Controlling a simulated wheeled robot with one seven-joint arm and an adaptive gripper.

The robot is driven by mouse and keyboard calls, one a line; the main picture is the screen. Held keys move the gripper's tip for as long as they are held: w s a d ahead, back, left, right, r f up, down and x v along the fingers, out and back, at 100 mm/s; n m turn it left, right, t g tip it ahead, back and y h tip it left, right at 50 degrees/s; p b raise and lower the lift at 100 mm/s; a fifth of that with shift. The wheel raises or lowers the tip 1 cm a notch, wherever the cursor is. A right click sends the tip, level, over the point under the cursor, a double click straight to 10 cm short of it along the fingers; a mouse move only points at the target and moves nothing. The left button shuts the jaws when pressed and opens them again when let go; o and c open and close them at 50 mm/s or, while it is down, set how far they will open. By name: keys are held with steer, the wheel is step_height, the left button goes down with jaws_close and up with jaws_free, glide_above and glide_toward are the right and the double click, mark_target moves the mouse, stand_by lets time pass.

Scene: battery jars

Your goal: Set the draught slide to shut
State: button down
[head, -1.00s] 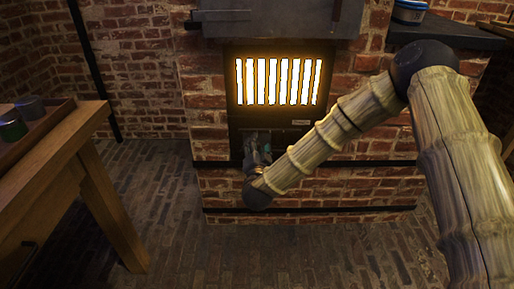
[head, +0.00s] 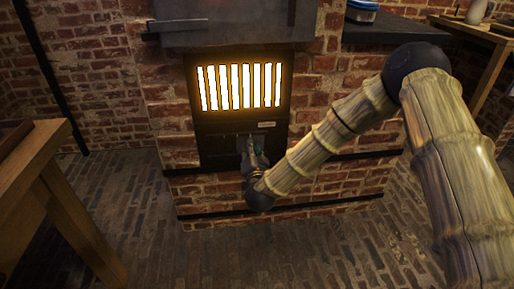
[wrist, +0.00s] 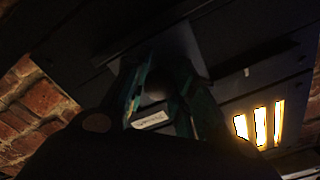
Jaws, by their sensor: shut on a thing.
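The draught slide (head: 265,141) is a grey plate low on the dark stove front, under the glowing barred grate (head: 240,87). A small pale label (head: 266,124) sits just above it. My gripper (head: 250,146) is at the slide, mostly hidden behind my wrist in the head view. In the wrist view, the green-tinted fingers (wrist: 156,92) are shut on a rounded dark knob (wrist: 153,98), with the grey slide plate (wrist: 181,47) behind them. The image is dark there, and I cannot tell the slide's exact position in its track.
The brick stove body (head: 330,188) surrounds the dark front. A wooden table (head: 40,190) stands at the left. A dark counter (head: 395,30) with a blue-lidded container (head: 362,12) is at the upper right. The brick floor in front is clear.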

steer(key=shift+w+d, duration=0.1)
steer(key=shift+d, duration=0.15)
steer(key=c, duration=1.1)
jaws_free()
steer(key=shift+d, duration=0.15)
steer(key=shift+c, duration=0.2)
steer(key=shift+s, duration=0.3)
steer(key=s+d, duration=0.1)
steer(key=s, duration=1)
steer(key=shift+s+d, duration=0.2)
steer(key=shift+d, duration=0.1)
